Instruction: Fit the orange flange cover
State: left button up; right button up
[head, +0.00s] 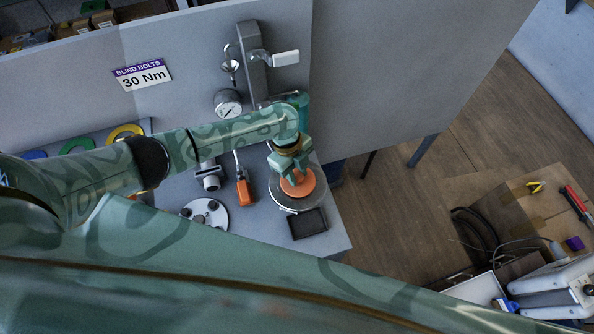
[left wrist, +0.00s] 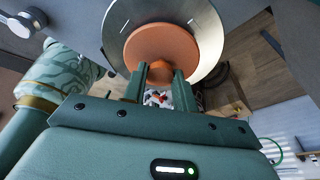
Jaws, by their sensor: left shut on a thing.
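The orange flange cover (head: 299,185) is a round disc with a knob. My left gripper (head: 290,162) is shut on its knob, and the jaws show closed around it in the left wrist view (left wrist: 159,76). The cover (left wrist: 165,45) lies in front of a round silver metal flange (head: 274,191), which also shows behind it in the left wrist view (left wrist: 208,35). The silver rim shows around much of the cover. I cannot tell whether the two touch. The gripper hides part of the cover. My right gripper is not in view.
A black tray (head: 308,224) sits just below the flange. An orange-handled tool (head: 244,191), a grey fitting (head: 209,178) and a bolted round plate (head: 207,214) lie to the left. A gauge (head: 228,103) and a white-handled lever (head: 286,58) are behind.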

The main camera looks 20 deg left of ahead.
pick_arm(q)
jog(key=shift+f, duration=0.4)
jog(key=shift+s+f, duration=0.1)
dwell(0.4)
jog(key=o, duration=1)
jog(key=p+v, duration=0.4)
jog(key=v, duration=0.1)
jog(key=shift+p, duration=0.3)
